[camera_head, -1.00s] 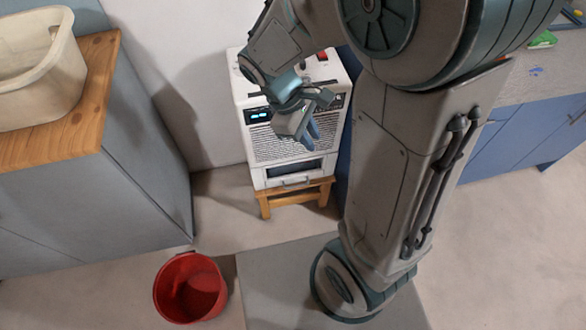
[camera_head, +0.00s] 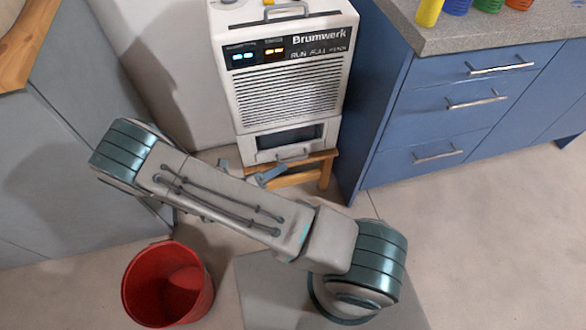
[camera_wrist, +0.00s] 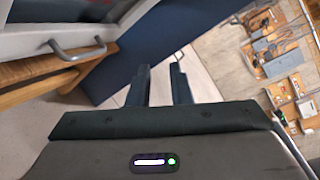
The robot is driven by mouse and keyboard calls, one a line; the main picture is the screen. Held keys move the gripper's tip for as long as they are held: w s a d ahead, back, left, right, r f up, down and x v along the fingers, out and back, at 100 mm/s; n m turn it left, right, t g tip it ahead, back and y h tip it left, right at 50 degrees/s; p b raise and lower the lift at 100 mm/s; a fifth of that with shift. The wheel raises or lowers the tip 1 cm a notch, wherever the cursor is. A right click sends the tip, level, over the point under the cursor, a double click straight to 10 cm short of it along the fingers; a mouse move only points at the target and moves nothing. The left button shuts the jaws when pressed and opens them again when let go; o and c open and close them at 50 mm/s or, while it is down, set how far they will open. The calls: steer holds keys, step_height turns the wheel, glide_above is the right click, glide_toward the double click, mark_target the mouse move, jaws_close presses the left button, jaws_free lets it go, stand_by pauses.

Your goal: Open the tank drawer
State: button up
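The white Brumwerk unit (camera_head: 288,85) has a tank drawer (camera_head: 251,150) at its bottom, with a dark window and a grey bar handle (camera_head: 293,156). The drawer appears shut. In the wrist view the drawer front (camera_wrist: 25,42) and its handle (camera_wrist: 78,51) are at the upper left. My gripper (camera_wrist: 160,70) is open and empty, its two fingers apart, with the handle to the left of them and not between them. In the head view one finger of my gripper (camera_head: 271,174) shows just below and left of the handle; the rest is mostly hidden by my arm.
The unit stands on a wooden stool (camera_head: 322,168). A blue cabinet (camera_head: 445,115) stands close on the right, and a grey cabinet (camera_head: 60,180) on the left. A red bucket (camera_head: 168,285) is on the floor at the lower left. Open floor lies at the right.

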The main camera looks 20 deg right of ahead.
mark_target(293, 159)
step_height(293, 159, down, 14)
steer(key=a+n+t+y+b, duration=0.2)
steer(key=n+t+b, duration=0.4)
steer(key=n, duration=0.4)
steer(key=shift+t, duration=0.9)
steer(key=b+x, duration=0.2)
steer(key=x, duration=1.2)
steer(key=shift+w+r, duration=0.1)
jaws_close()
